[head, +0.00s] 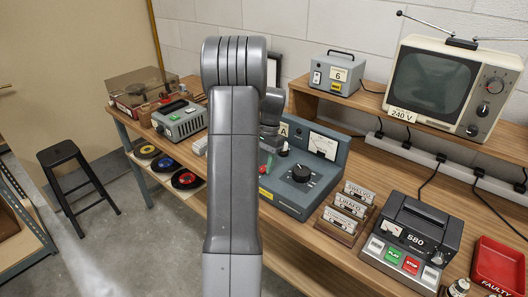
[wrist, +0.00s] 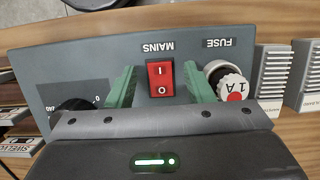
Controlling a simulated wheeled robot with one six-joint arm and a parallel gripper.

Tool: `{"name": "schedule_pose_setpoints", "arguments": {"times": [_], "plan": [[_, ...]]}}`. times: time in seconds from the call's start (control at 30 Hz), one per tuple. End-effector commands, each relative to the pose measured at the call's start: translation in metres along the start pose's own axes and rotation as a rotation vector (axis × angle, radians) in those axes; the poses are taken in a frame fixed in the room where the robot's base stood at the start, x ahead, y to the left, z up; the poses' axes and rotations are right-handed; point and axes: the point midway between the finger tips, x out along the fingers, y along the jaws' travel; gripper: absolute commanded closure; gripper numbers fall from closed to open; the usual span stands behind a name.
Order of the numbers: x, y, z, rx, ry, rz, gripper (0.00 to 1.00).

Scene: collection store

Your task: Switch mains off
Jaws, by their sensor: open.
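The red mains switch (wrist: 160,79), a rocker marked I and O, sits on a grey panel (wrist: 70,60) under an upside-down MAINS label in the wrist view. I cannot tell which side is pressed in. My gripper (wrist: 163,92) is open, with one green finger on each side of the switch and nothing held. In the head view, the grey-blue unit (head: 322,160) with a meter and black knob stands on the bench.
A white fuse cap (wrist: 230,85) marked 1 A sits close beside the right finger. A black knob (wrist: 75,106) is left of the left finger.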

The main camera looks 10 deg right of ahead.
Motion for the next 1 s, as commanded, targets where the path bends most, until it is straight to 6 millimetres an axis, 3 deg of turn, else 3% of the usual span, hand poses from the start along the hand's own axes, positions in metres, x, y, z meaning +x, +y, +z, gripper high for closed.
{"name": "schedule_pose_setpoints", "arguments": {"times": [0.6,0.8,1.0], "plan": [[-0.118,0.0,-0.001,0.001,0.003,-0.002,0.53],[-0.134,0.0,0.0,0.001,0.002,-0.001,0.53],[-0.135,0.0,0.0,0.001,0.001,-0.001,0.53]]}}
